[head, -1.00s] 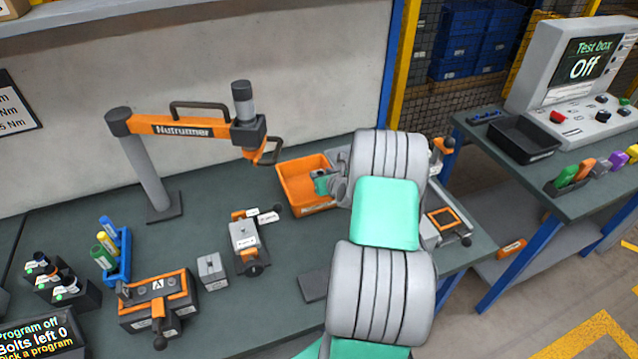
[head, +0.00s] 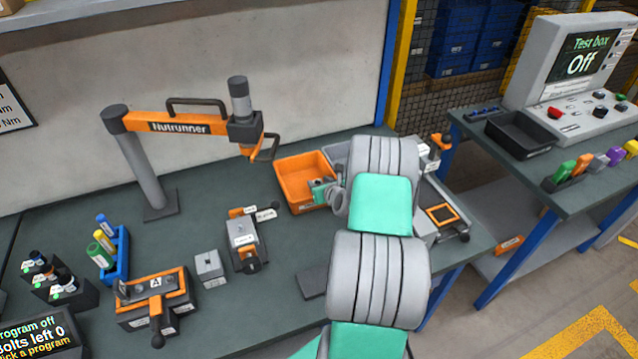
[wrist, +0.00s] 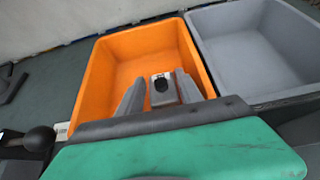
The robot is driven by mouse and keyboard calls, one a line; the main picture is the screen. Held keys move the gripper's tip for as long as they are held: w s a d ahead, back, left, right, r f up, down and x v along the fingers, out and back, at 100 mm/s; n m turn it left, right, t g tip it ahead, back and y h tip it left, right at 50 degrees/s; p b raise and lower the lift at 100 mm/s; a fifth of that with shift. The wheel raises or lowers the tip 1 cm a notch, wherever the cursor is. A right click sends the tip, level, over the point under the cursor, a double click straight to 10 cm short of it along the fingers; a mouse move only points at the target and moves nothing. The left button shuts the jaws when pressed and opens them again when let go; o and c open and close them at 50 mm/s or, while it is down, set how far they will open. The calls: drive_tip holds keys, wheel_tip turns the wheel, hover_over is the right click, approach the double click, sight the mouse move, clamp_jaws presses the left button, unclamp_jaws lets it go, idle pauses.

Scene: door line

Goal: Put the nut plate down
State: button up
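The nut plate (wrist: 163,92), a small grey piece with a dark hole, shows in the wrist view between my gripper's fingers, over the orange bin's floor. My gripper (wrist: 160,78) reaches into the orange bin (wrist: 90,80); its two grey fingers stand apart. A strip of orange shows between the left finger and the plate; the right finger overlaps the plate's edge. Whether the plate rests on the bin floor is unclear. In the head view my gripper (head: 325,190) is at the right part of the orange bin (head: 290,172), and my arm hides the plate.
A grey bin (wrist: 250,45) adjoins the orange one on the right. The nutrunner (head: 185,127) arm hangs to the left. A clamp fixture (head: 243,240) and a small grey block (head: 208,267) stand in front. The test box (head: 575,70) is on another bench at right.

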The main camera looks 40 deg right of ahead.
drive_tip(key=shift+o, duration=0.6)
drive_tip(key=shift+r, duration=0.15)
drive_tip(key=r+v, duration=0.1)
drive_tip(key=v, duration=1.2)
drive_tip(key=w+a+r+n+g+y, duration=0.15)
drive_tip(key=a+r+n, duration=0.25)
drive_tip(key=a+n, duration=0.55)
drive_tip(key=a+r+n+g+y, duration=0.2)
drive_tip(key=a+r+n, duration=0.2)
drive_tip(key=a+n, duration=0.6)
drive_tip(key=s+a+r+n+g, duration=0.2)
drive_tip(key=s+a+r+n, duration=0.1)
drive_tip(key=s+a+n, duration=0.2)
drive_tip(key=s+a+r+n+g, duration=0.2)
drive_tip(key=s+a+r+n, duration=0.2)
drive_tip(key=s+n, duration=0.5)
drive_tip(key=a+n, duration=0.1)
drive_tip(key=n, duration=0.4)
drive_tip(key=shift+s+a+r, duration=0.25)
drive_tip(key=shift+s+r, duration=0.05)
drive_tip(key=shift+h, duration=0.25)
